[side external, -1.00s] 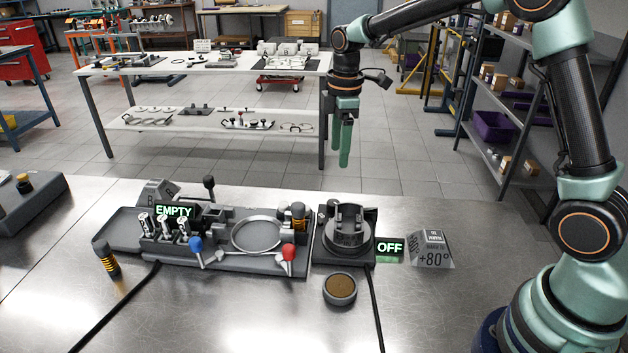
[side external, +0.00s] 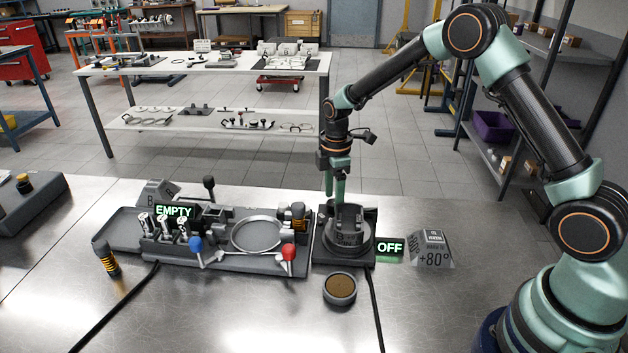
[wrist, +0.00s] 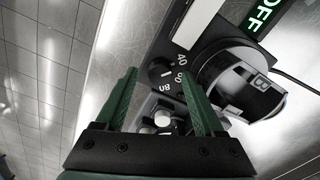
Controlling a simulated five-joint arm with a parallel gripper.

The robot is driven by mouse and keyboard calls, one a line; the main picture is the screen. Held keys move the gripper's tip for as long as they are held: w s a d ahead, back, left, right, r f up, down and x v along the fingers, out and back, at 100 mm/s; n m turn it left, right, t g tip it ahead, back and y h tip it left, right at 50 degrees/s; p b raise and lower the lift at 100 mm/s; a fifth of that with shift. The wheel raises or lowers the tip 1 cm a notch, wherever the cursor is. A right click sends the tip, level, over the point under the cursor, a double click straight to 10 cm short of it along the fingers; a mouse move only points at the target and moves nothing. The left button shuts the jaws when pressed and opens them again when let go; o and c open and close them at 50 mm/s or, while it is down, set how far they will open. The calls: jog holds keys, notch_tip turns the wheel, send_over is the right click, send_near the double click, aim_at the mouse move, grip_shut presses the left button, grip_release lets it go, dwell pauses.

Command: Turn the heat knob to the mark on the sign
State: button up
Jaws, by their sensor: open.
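The heater unit (side external: 321,252) stands on the bench with a dark round holder (side external: 346,238) on top. Its small black heat knob (wrist: 157,72) shows in the wrist view, beside dial numbers that read 40, 60 and 80. Its exact pointer direction is too small to read surely. The sign (side external: 433,257) right of the heater reads +80°. My gripper (side external: 334,196) points down at the heater's far side; its green fingers are open and empty. In the wrist view the knob appears between the fingertips; contact cannot be told. The knob is hidden in the side view.
A lit display (side external: 389,247) beside the heater reads OFF. Left is a fixture tray (side external: 120,226) with a ring, red and blue levers and an EMPTY display (side external: 175,211). A round brown-topped puck (side external: 340,288) sits in front.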

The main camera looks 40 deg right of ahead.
jog(key=shift+f, duration=0.5)
grip_shut()
